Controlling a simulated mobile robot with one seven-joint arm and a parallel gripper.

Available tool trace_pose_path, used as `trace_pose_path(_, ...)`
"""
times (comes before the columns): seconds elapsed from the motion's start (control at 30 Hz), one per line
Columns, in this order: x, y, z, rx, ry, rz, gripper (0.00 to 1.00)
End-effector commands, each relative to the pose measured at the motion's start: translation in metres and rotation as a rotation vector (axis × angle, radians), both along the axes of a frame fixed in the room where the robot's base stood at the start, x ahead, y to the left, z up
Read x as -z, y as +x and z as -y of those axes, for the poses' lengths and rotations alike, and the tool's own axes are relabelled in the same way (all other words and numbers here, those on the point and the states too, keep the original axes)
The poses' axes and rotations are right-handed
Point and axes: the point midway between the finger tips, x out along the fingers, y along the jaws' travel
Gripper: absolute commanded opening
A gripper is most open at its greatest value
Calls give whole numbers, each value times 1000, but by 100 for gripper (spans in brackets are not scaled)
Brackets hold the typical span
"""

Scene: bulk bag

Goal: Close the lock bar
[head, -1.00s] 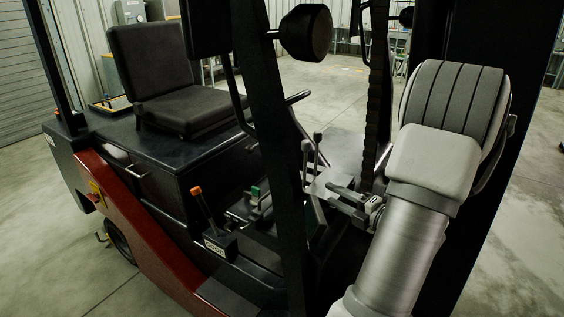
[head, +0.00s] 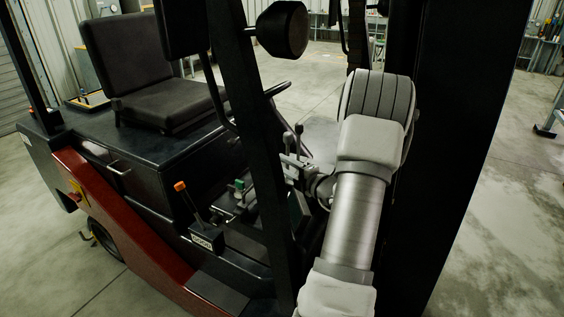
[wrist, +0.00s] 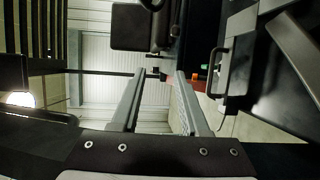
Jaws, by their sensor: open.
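A black lever with an orange tip (head: 187,199) stands tilted on a small labelled box in the forklift cab, in the head view. I cannot tell for sure whether it is the lock bar. A metal loop handle (wrist: 214,72) shows right of my fingers in the wrist view, near small orange and green parts. My gripper (wrist: 162,72) is open, with nothing between its fingers. In the head view my gripper (head: 290,163) is inside the cab area, right of the lever and apart from it, partly hidden behind the black post.
The black post (head: 262,140) stands between my arm and the lever. A wide dark mast (head: 435,150) stands right of my arm. Open floor (head: 505,200) lies further right.

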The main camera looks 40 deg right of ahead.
Motion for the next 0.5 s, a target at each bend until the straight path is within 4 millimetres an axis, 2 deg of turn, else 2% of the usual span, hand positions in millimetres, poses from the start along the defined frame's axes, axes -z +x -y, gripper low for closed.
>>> trace_pose_path(0.2, 2, 17, 2, 0, 0, 0, 45)
trace_pose_path(0.5, 2, 18, 2, 1, 0, 0, 43)
